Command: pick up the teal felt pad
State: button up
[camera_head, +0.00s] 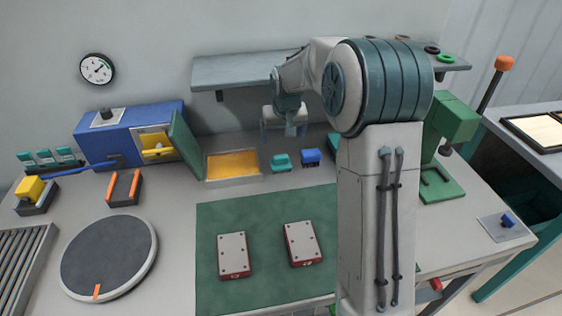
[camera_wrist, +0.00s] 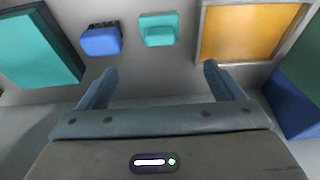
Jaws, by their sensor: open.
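A small teal block-like piece, which looks like the teal felt pad (camera_head: 281,162), lies on the grey bench between a yellow-floored tray and a blue brush-like piece. It also shows at the top middle of the wrist view (camera_wrist: 158,30), apart from its neighbours. My gripper (camera_head: 285,134) is above the back of the bench, near the wall side of the pad. In the wrist view the two fingers of my gripper (camera_wrist: 159,69) are spread and empty, with the pad beyond their tips. The pad is not touched by the fingers.
The blue brush-like piece (camera_head: 310,157) sits close to the pad's right. The tray (camera_head: 208,180) is close to its left. A larger teal box (camera_wrist: 35,45) is partly hidden by my arm in the head view. A green mat (camera_head: 265,210) with two plates lies in front.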

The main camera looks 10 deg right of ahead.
aim_at(281, 156)
jog(key=p+x, duration=0.1)
jog(key=x, duration=0.7)
jog(key=shift+p+x, duration=1)
jog(key=shift+x, duration=1.7)
jog(key=shift+s, duration=0.15)
jog(key=c, duration=1.1)
